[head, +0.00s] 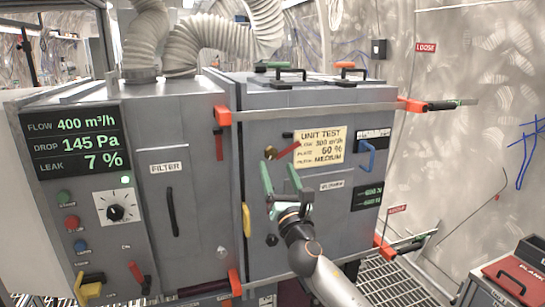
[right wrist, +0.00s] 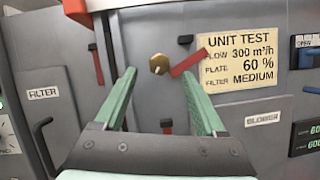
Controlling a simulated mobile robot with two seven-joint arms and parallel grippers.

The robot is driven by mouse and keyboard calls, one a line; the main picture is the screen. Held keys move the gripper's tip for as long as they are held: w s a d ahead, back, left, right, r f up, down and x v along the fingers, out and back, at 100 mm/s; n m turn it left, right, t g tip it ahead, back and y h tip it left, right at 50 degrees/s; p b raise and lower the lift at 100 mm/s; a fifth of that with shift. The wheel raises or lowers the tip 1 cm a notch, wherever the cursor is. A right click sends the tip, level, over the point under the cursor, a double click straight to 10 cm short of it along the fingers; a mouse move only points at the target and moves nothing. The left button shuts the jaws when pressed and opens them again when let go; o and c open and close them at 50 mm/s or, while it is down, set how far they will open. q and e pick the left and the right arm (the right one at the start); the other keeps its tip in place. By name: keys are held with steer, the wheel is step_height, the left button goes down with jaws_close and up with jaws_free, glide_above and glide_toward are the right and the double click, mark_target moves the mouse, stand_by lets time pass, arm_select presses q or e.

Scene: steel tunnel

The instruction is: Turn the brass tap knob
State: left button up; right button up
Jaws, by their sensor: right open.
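The brass tap knob (head: 270,152) sits on the front of the grey cabinet, left of the yellow note. In the right wrist view the brass knob (right wrist: 158,64) is small and round and shows in the gap between my green fingers, near the tips. My right gripper (head: 279,171) is open and empty, with its fingertips pointing up towards the panel just below the knob in the head view. I see no contact with the knob. My right gripper also fills the lower middle of the right wrist view (right wrist: 158,78). My left gripper is not in view.
A red lever (right wrist: 187,62) lies close to the right of the knob, beside the yellow UNIT TEST note (head: 319,147). A yellow handle (head: 246,220) stands left of my right arm. A blue handle (head: 367,156) is to the right. Orange clamps (head: 222,115) grip the cabinet's edges.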

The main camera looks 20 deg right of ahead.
mark_target(272, 154)
steer(key=shift+x, duration=2.75)
steer(key=shift+c, duration=0.3)
jaws_close()
